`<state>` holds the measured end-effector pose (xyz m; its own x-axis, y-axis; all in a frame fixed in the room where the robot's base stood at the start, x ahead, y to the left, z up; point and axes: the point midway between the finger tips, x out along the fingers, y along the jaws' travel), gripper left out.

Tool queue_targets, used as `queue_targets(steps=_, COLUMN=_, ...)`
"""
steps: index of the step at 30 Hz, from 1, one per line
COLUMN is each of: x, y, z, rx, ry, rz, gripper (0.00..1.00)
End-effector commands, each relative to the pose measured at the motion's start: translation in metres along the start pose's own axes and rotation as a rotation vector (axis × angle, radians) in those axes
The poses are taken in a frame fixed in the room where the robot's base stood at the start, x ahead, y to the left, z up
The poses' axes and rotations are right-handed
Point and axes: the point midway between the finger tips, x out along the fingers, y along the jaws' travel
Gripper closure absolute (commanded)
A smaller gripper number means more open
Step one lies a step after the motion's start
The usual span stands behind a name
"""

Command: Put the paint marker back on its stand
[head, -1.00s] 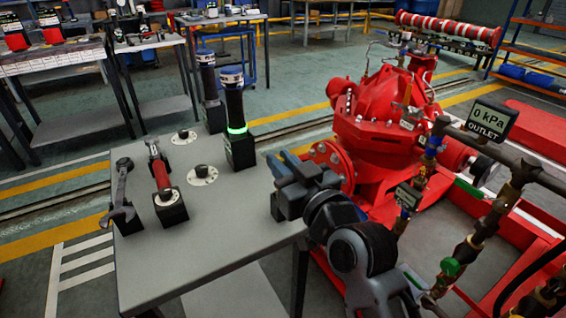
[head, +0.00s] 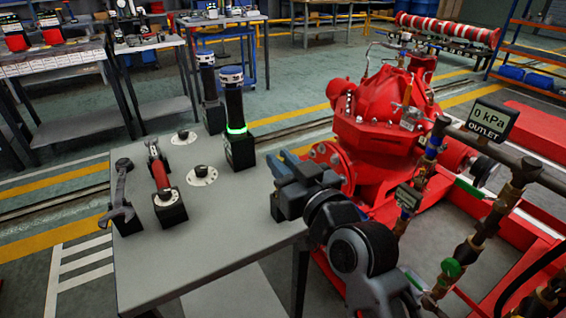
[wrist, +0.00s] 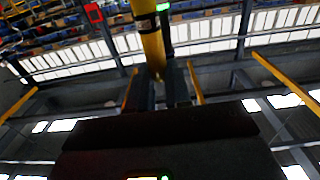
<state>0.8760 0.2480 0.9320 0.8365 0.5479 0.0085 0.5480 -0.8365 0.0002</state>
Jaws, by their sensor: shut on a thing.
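My gripper (head: 283,172) is at the right edge of the grey table (head: 215,240), above its surface. In the wrist view my gripper (wrist: 160,78) is shut on a yellow cylinder with a dark band, which looks like the paint marker (wrist: 152,45). In the head view the marker is mostly hidden by the gripper. I cannot tell which piece is the marker's stand.
A wrench (head: 119,195) and a red-handled tool (head: 160,172) stand on black blocks at the left. Two tall black cylinders, one with a lit green ring (head: 237,129), stand at the back. The red pumpset (head: 390,125) is close on the right. The table's front is clear.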

Motion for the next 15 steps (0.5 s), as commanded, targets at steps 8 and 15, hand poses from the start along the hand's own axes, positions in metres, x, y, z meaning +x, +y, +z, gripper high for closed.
queue_targets(steps=8, x=0.0, y=-0.0001, z=0.0019, rx=0.0, ry=0.0, rz=0.0, gripper=1.0)
queue_targets(steps=15, x=0.0, y=0.0, z=0.0065, rx=0.0, ry=0.0, rz=0.0, gripper=1.0)
